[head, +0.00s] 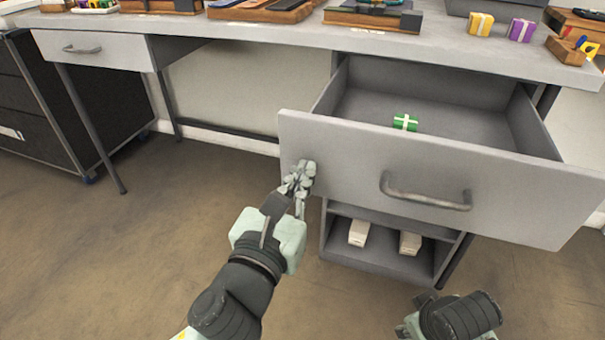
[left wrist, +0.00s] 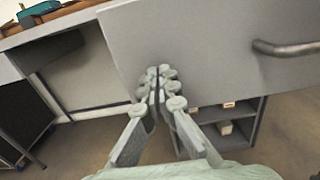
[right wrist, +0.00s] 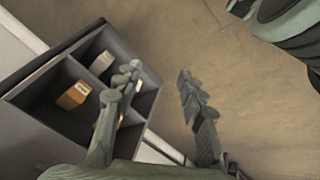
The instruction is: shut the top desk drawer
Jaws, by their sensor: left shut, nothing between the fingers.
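The top desk drawer (head: 350,160) on the right side of the desk is pulled far out. Its grey front carries a bar handle (head: 425,195), which also shows at the right of the left wrist view (left wrist: 287,48). A small green box with a pale ribbon (head: 405,122) lies inside the drawer. My left gripper (head: 305,170) is shut and empty, with its fingertips at the left part of the drawer front; they look to be touching it or very close. My right gripper (right wrist: 158,88) is open and empty, low in front of the desk, its fingers apart in the right wrist view.
An open shelf with compartments (head: 340,247) stands under the drawer and holds pale boxes. The desk top (head: 270,35) carries trays and small gift boxes. A closed left drawer (head: 95,50) and a dark cabinet (head: 45,125) are at the left. The floor in front is clear.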

